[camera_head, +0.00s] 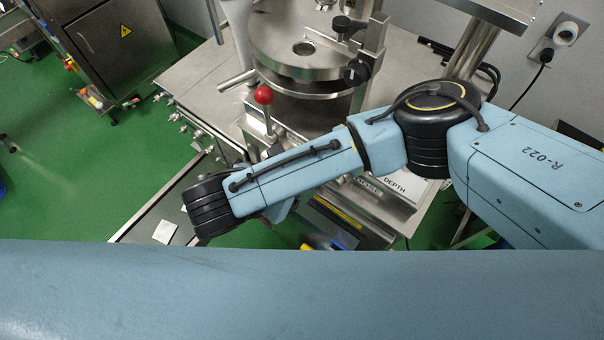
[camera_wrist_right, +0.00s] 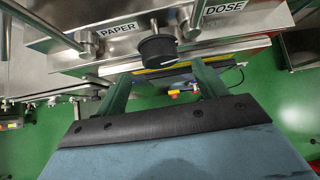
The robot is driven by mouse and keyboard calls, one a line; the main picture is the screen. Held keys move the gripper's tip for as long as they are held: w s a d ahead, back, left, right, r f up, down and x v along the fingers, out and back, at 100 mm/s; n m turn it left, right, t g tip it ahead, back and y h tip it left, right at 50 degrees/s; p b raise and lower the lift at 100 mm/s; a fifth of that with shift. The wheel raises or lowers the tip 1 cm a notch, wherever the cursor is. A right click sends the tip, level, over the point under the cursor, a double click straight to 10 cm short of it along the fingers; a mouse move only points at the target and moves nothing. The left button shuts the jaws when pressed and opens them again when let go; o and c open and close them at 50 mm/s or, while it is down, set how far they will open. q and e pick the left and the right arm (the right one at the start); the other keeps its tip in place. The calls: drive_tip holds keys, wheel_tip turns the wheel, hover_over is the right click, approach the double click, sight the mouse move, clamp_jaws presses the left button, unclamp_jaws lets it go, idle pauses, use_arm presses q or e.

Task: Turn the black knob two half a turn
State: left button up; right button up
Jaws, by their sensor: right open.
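My right gripper (camera_wrist_right: 161,70) is open, with one finger to each side of the knob's line. The knob appears just beyond the fingertips, with nothing between the fingers. I cannot tell whether the fingertips overlap it in depth. In the head view my right arm hides the gripper and this knob. My left gripper is not in view.
The steel machine (camera_head: 300,55) has a lever with a red ball (camera_head: 263,95) and another black knob (camera_head: 356,72) on its clamp. A DEPTH label (camera_head: 396,187) shows beside my arm. A small white square (camera_head: 164,232) lies at left. Green floor (camera_head: 75,190) is open at left.

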drive_tip(key=shift+x, duration=3.05)
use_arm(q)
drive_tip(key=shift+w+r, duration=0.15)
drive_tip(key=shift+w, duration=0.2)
use_arm(e)
drive_tip(key=c, duration=1)
